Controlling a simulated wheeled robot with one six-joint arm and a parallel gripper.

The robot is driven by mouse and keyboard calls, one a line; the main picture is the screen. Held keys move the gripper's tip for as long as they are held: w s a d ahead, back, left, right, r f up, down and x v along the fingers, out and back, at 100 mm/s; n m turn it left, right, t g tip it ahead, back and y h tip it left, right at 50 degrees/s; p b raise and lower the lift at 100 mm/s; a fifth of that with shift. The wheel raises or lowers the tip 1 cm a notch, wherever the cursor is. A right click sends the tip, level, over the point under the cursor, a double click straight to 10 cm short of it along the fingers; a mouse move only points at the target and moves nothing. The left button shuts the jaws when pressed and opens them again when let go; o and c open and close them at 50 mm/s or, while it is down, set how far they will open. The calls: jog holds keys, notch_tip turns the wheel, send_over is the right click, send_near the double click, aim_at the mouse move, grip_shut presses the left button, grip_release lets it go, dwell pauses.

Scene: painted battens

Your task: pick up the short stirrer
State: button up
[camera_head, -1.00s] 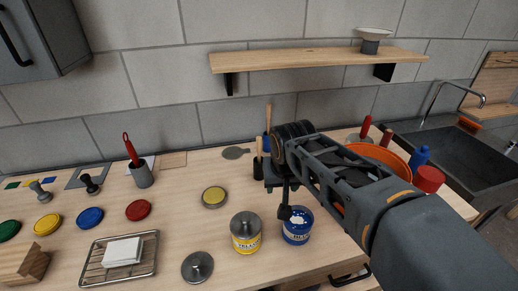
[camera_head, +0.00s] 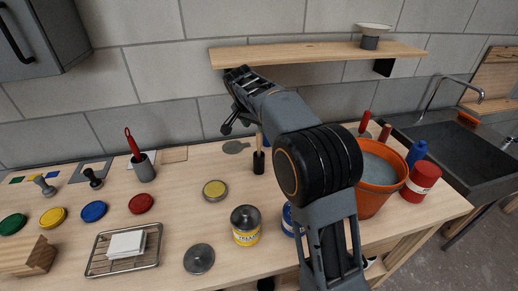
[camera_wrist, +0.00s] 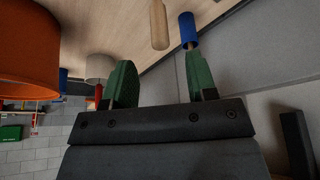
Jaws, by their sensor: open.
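A pale wooden stirrer (camera_head: 259,142) stands in a black holder (camera_head: 258,164) near the back of the table. A blue-handled one stands close beside it, mostly hidden by my arm. In the wrist view the pale rounded stick (camera_wrist: 158,25) and the blue handle (camera_wrist: 187,30) show beyond the fingertips. I cannot tell which is the short stirrer. My gripper (camera_head: 238,122) is open and empty, raised above and slightly left of the holder in the head view. Its green fingers (camera_wrist: 161,85) are spread apart, with nothing between them.
An orange bucket (camera_head: 377,178) and a red can (camera_head: 421,182) stand right. A yellow can (camera_head: 246,226) stands in front; a blue can (camera_head: 289,220) is partly behind my arm. A wooden shelf (camera_head: 320,53) hangs above. A grey cup with a red handle (camera_head: 144,167) stands left.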

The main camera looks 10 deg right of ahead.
aim_at(260, 137)
jog(key=shift+p+x, duration=0.75)
jog(key=shift+x, duration=3.4)
jog(key=shift+r, duration=0.1)
grip_shut()
